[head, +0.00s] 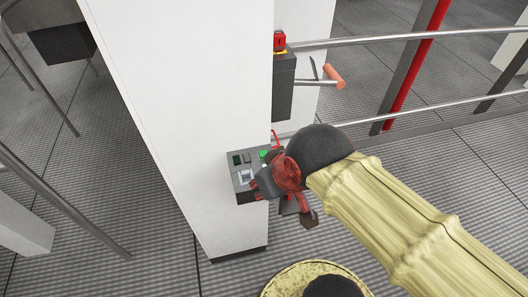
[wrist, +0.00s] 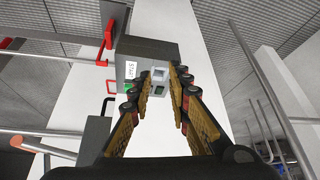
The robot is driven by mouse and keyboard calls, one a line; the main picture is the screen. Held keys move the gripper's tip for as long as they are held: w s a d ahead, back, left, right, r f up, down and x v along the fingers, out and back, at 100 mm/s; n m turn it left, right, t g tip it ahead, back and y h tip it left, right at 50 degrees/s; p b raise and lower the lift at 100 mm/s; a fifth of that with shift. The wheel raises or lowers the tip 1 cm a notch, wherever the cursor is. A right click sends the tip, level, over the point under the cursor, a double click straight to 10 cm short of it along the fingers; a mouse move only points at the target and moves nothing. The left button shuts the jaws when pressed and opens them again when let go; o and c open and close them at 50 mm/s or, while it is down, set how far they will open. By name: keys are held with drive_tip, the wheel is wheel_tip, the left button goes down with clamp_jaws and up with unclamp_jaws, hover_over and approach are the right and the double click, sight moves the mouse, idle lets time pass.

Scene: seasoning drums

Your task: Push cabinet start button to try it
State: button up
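The grey control box (head: 240,193) is fixed low on a white cabinet column (head: 180,100). A green button (head: 263,154) shows at its far right edge, close to my gripper (head: 277,190). In the wrist view, the box (wrist: 150,48) lies ahead, with a white label (wrist: 131,70) that seems to read START and a green patch beside it (wrist: 127,87), partly hidden by the left finger. My gripper (wrist: 162,80) is open and empty, with a gap between its fingers. Its fingertips overlap the box in view; I cannot tell whether they touch it.
A second grey box (head: 283,88) with a red button (head: 279,40) on top and an orange-handled lever (head: 334,77) is mounted higher on the column. Metal railings (head: 400,38) run to the right.

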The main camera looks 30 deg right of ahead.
clamp_jaws()
idle(1.2)
